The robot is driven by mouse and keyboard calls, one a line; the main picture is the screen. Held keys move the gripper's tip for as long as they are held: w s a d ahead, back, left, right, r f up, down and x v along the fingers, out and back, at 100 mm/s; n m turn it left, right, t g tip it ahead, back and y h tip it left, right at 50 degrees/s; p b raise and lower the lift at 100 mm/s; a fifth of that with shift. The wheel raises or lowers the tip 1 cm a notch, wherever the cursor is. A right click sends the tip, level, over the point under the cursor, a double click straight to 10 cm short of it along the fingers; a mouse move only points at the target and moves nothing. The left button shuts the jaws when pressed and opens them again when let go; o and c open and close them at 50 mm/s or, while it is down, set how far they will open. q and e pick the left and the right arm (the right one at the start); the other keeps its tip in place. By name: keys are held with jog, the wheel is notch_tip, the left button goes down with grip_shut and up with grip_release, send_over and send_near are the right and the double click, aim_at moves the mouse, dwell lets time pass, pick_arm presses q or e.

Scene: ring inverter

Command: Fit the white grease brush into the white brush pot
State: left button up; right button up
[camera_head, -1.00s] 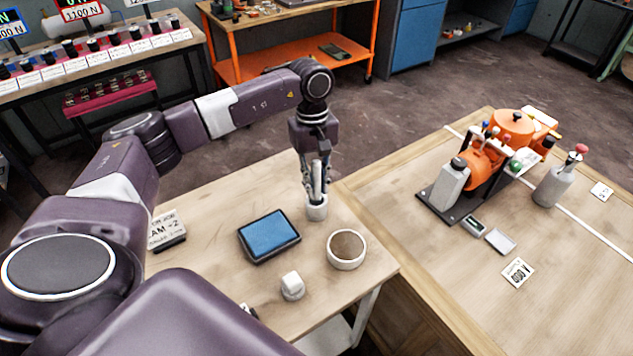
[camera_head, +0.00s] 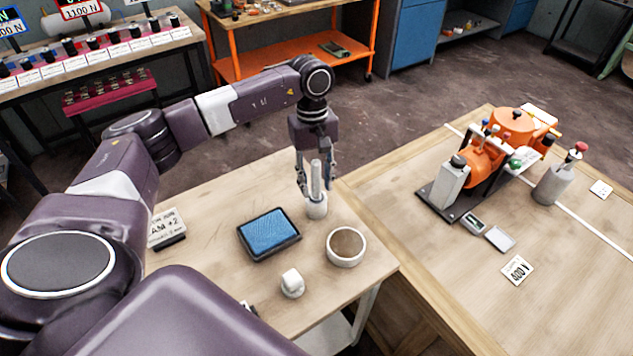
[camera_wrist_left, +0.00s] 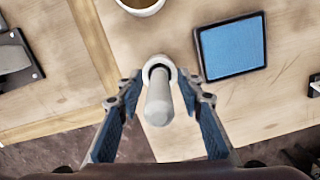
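The white grease brush (camera_head: 316,178) stands upright with its lower end inside the white brush pot (camera_head: 316,209) near the table's back right corner. In the left wrist view the brush handle (camera_wrist_left: 158,98) points up toward the camera, and the pot's rim (camera_wrist_left: 158,61) shows around its far end. My left gripper (camera_head: 316,183) is above the pot with its fingers spread on both sides of the brush. The left wrist view shows a clear gap between each finger and the handle. The brush's lower end is hidden in the pot. My right gripper is not in view.
A blue pad in a black tray (camera_head: 269,257), a round bowl with brown contents (camera_head: 346,258) and a small white object (camera_head: 292,284) lie near the pot. A sign (camera_head: 165,228) stands at left. An orange device (camera_head: 480,158) is on the right-hand table.

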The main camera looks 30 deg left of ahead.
pick_arm(q)
notch_tip(320, 180, up, 12)
jog(key=w+a+b, duration=0.1)
jog(key=b, duration=0.1)
jog(key=shift+f, duration=0.2)
jog(key=shift+a, duration=0.1)
